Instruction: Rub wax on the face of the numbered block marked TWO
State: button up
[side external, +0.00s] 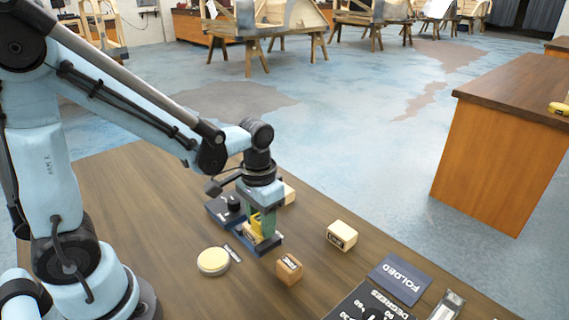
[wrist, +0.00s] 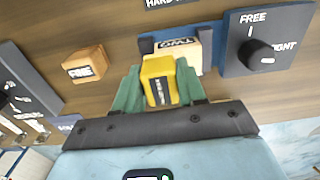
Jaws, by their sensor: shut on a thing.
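My gripper (wrist: 160,82) has green fingers shut on a yellow block (wrist: 157,68) with a dark label, probably the wax; its text is too small to read. The light wooden block marked TWO (wrist: 184,45) sits in a blue holder (wrist: 146,45) just beyond the yellow block in the wrist view. The yellow block overlaps its lower left part, and I cannot tell whether they touch. In the side view my gripper (side external: 258,222) points down over the blue holder (side external: 268,246), with the yellow block close to the block in it.
A dark panel with a FREE/TIGHT knob (wrist: 258,52) adjoins the holder. An orange-brown block (side external: 289,268), a pale block (side external: 342,235) and a round cream disc (side external: 213,261) lie nearby. A FOLDED panel (side external: 398,279) is at the table's front right. Bare tabletop (side external: 120,210) lies left.

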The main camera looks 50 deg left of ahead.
jog(key=shift+a+f, duration=0.1)
jog(key=shift+a, duration=2.65)
jog(key=shift+d, duration=3.3)
jog(key=shift+r, duration=4.1)
